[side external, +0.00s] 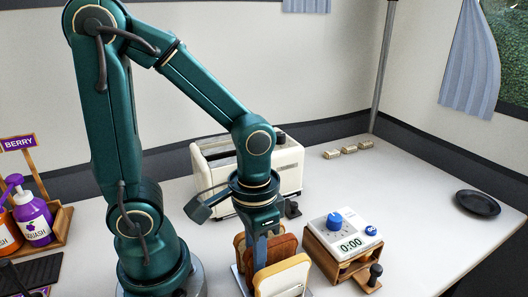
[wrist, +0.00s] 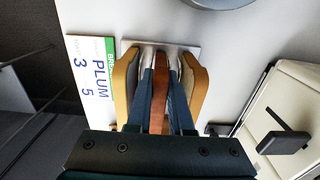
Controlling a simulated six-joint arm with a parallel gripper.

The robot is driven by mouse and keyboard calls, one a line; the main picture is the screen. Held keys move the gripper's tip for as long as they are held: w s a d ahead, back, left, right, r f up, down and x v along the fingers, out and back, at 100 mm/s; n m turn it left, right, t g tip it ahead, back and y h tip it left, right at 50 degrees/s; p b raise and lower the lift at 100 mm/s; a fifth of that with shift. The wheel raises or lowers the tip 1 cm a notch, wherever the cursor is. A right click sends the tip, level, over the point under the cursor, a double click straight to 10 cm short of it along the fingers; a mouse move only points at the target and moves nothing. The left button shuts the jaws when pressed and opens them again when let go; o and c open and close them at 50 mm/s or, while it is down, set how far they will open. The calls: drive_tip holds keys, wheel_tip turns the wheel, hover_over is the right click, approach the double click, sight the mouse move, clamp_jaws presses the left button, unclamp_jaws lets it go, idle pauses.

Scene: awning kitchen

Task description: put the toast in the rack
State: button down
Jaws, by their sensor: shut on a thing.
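My gripper (wrist: 161,75) points down and is shut on a dark brown slice of toast (wrist: 158,105), one finger on each side of it. In the wrist view a paler slice (wrist: 124,85) stands left of the fingers and another (wrist: 196,88) stands right of them. The rack (wrist: 188,48) shows as a pale plate under the slices. In the side view a light slice (side external: 284,279) stands in front of my gripper, with browner bread behind it. The held slice is level with its neighbours; whether it touches the rack's base is hidden.
A cream toaster (side external: 290,165) stands behind my gripper. A timer (side external: 343,232) on a wooden stand is close on the right. A card reading PLUM (wrist: 95,80) lies left of the rack. A dark plate (side external: 478,203) sits far right, with clear table before it.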

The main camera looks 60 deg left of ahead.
drive_tip(key=shift+f, duration=0.15)
drive_tip(key=c, duration=0.5)
unclamp_jaws()
drive_tip(key=shift+r, duration=3.55)
